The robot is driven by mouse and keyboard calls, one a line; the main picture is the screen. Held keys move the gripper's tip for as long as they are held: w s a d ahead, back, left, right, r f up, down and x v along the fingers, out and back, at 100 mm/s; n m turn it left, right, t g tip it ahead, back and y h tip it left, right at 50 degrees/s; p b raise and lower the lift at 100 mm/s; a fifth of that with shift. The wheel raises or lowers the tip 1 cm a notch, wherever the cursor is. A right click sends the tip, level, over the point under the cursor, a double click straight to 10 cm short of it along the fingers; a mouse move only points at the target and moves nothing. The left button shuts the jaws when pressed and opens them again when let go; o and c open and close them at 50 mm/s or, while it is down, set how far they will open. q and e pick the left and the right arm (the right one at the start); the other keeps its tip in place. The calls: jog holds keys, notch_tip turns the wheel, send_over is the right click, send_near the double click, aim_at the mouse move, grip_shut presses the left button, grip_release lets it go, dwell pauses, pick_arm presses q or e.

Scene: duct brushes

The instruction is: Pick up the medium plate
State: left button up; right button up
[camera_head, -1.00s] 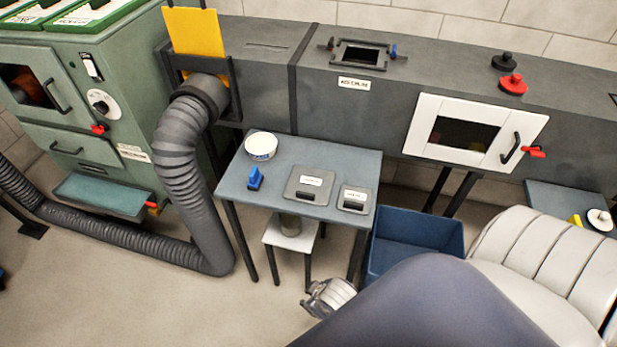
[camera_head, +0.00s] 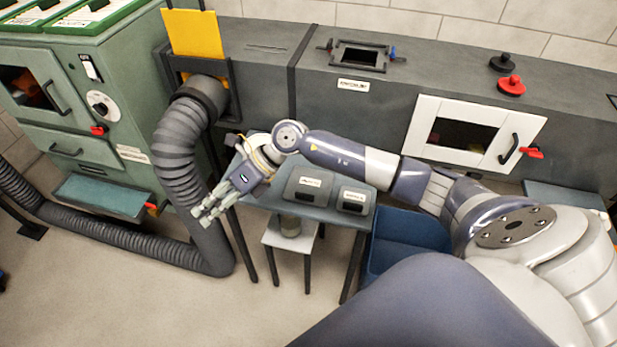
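Two dark grey plates with white labels lie side by side on the small grey-blue table (camera_head: 334,219). The larger plate (camera_head: 306,193) is on the left and the smaller plate (camera_head: 353,205) on the right. Their labels are too small to read, so I cannot tell which is called medium. My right arm reaches in from the right above the table's back part. My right gripper (camera_head: 203,215) is past the table's left edge, left of both plates, pointing down-left. Its fingers look apart and hold nothing. My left gripper is out of view.
A ribbed grey hose (camera_head: 176,150) runs close behind and left of the gripper. A blue bin (camera_head: 405,238) stands right of the table, and a white stool (camera_head: 290,241) is under it. The grey duct (camera_head: 262,75) lines the back.

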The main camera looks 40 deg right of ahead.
jog(key=d+f+n+g+h, duration=0.15)
jog(key=d+h, duration=0.45)
jog(key=d, duration=0.6)
jog(key=h, duration=0.5)
send_over(304, 194)
jog(key=d, duration=0.1)
jog(key=shift+g, duration=0.45)
notch_tip(304, 194, down, 5)
jog(key=b, duration=0.3)
jog(key=shift+w+r+b, duration=0.1)
jog(key=shift+b, duration=0.3)
jog(key=f+b, duration=0.2)
jog(key=f, duration=0.1)
jog(key=a+f+b, duration=0.1)
jog(key=f, duration=0.1)
jog(key=shift+f, duration=0.15)
jog(key=shift+d, duration=0.1)
jog(key=shift+n, duration=0.25)
jog(key=shift+c, duration=0.6)
grip_shut()
